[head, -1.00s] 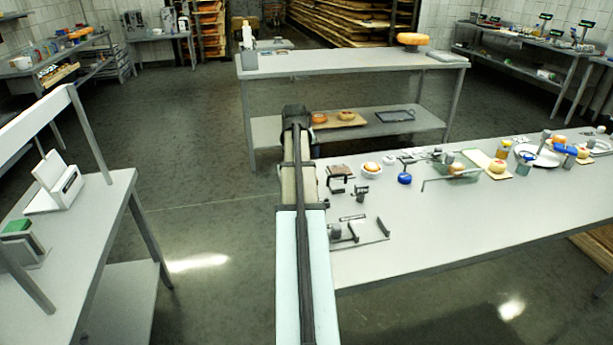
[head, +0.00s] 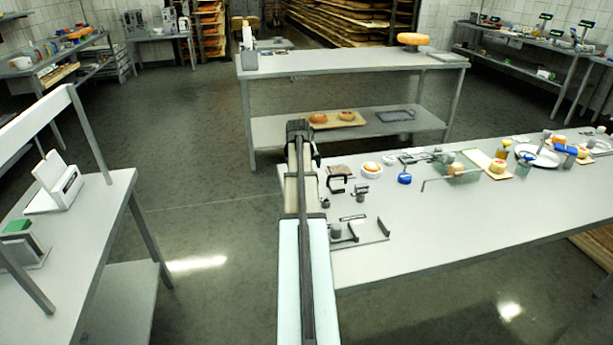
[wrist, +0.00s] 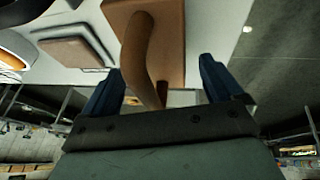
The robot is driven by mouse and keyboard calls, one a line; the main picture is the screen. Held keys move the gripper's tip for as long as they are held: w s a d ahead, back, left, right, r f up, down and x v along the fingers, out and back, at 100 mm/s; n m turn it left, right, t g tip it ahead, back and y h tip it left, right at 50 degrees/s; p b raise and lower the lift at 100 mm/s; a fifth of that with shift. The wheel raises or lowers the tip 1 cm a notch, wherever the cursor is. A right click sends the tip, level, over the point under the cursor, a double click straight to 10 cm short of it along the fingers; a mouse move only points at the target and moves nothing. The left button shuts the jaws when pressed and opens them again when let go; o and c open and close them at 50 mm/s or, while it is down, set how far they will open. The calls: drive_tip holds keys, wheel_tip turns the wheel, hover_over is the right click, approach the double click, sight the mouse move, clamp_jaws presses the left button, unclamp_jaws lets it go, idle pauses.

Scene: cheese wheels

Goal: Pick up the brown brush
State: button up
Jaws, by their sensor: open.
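The brown brush (wrist: 172,32) shows in the wrist view as a brown block with a curved brown handle (wrist: 138,58). It lies at the top middle, over a pale table surface. My gripper (wrist: 162,70) has its two dark blue fingers apart, one on each side of the handle. The handle reaches down into the gap between them; I see no contact. In the head view my gripper (head: 300,130) is at the far end of my arm, beside the left end of the table. I cannot pick out the brush there; my arm may hide it.
The long table (head: 450,225) holds a grey metal fixture (head: 365,232), a small white bowl (head: 371,169), a blue item (head: 404,178) and a glass tray (head: 458,170). Floor is open to the left.

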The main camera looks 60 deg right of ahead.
drive_tip(key=c, duration=1.3)
drive_tip(key=shift+o, duration=0.2)
wheel_tip(320, 180, up, 10)
drive_tip(key=shift+r, duration=0.1)
